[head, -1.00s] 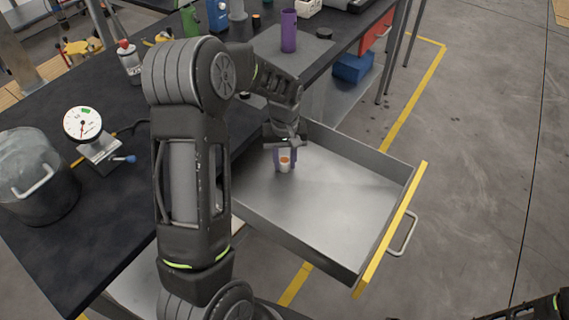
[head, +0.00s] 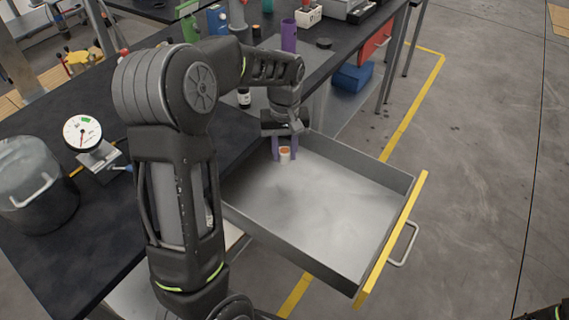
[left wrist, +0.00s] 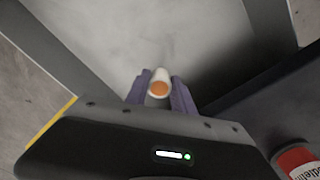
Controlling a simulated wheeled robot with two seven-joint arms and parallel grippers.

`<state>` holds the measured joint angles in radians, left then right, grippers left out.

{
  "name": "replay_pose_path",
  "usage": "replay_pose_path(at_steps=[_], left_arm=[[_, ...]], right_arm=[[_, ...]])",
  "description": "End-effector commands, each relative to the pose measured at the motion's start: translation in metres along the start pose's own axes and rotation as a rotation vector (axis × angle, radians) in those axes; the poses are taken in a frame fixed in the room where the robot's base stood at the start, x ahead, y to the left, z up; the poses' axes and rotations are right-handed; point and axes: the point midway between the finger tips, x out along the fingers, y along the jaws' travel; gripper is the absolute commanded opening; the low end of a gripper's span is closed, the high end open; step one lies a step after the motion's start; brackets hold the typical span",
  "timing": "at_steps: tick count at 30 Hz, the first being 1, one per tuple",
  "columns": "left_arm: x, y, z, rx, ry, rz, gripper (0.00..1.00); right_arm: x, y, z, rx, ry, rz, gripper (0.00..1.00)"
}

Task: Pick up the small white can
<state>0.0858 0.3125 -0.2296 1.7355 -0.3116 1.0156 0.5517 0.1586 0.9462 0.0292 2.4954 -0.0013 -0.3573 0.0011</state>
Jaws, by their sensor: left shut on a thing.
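The small white can (head: 285,154) has an orange top and is upright between the purple fingers of my left gripper (head: 285,156). The left wrist view shows the can (left wrist: 158,84) from above, with the fingers (left wrist: 160,92) shut on both its sides. The can is over the back-left part of the open metal drawer (head: 320,215). I cannot tell for sure how far it is above the drawer floor. My right gripper is not in view; only a dark piece of my right arm shows at the bottom right corner.
The drawer is otherwise empty, with raised walls and a yellow front (head: 392,236). A blue bin (head: 352,75) is on the lower shelf.

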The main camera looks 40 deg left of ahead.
Motion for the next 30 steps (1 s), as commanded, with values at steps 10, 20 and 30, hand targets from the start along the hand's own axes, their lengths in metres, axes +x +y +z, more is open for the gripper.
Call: replay_pose_path(at_steps=[10, 20, 30], left_arm=[[-0.025, 0.0, 0.0, 0.0, -0.001, -0.001, 0.0], [-0.024, 0.0, 0.0, 0.0, -0.001, -0.001, 0.0], [-0.022, 0.022, 0.007, 0.089, -0.002, 0.0, 0.0]], right_arm=[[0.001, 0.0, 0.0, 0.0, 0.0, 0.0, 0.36], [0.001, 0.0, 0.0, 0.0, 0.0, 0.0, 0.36], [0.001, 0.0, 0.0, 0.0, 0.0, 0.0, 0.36]])
